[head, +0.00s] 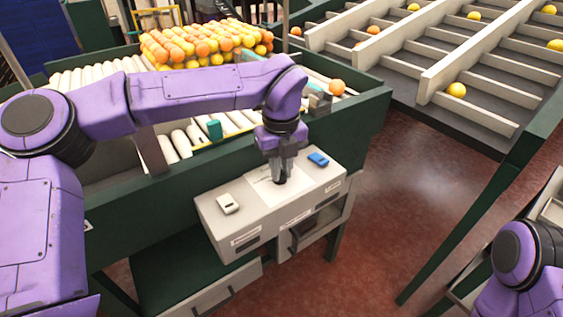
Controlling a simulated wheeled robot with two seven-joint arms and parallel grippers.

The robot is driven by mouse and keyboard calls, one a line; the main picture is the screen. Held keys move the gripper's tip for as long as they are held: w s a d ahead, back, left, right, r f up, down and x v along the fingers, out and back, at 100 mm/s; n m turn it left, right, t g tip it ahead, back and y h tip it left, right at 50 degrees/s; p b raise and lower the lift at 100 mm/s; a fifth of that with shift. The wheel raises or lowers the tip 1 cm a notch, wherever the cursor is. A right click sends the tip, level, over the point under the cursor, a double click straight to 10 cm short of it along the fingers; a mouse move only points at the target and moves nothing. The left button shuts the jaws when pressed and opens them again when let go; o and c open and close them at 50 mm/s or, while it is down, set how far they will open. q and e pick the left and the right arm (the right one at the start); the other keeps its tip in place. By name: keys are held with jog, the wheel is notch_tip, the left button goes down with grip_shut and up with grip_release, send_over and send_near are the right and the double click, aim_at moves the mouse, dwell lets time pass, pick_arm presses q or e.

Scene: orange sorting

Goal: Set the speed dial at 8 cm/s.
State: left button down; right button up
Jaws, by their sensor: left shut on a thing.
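The control box (222,238) is grey-beige and is fixed on the front of the green sorting machine. On its top is a white dial plate (262,188) with markings too small to read. My left gripper (280,180) points down over this plate and is shut on the dark speed dial (280,179), which is mostly hidden by the fingers. I cannot tell the dial's setting. My right arm shows only in part at the lower right corner, and its gripper is out of view.
A white switch (228,204) and a blue switch (318,159) sit on either side of the dial plate. Behind are rollers (180,143) with a heap of oranges and lemons (205,45). Sloped sorting lanes (450,60) stand at the right. Open red floor (400,200) lies between.

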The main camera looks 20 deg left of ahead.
pick_arm(q)
jog(key=m+p, duration=0.1)
jog(key=m, duration=0.1)
jog(key=m+p, duration=0.2)
jog(key=m, duration=0.1)
jog(key=shift+s+a+m, duration=0.15)
jog(key=shift+s+m, duration=0.05)
jog(key=shift+m, duration=0.1)
jog(key=shift+a+f+m+p, duration=0.15)
jog(key=shift+m+p, duration=1.55)
jog(key=shift+m, duration=0.4)
jog(key=c, duration=1.1)
grip_release()
jog(key=shift+w, duration=0.1)
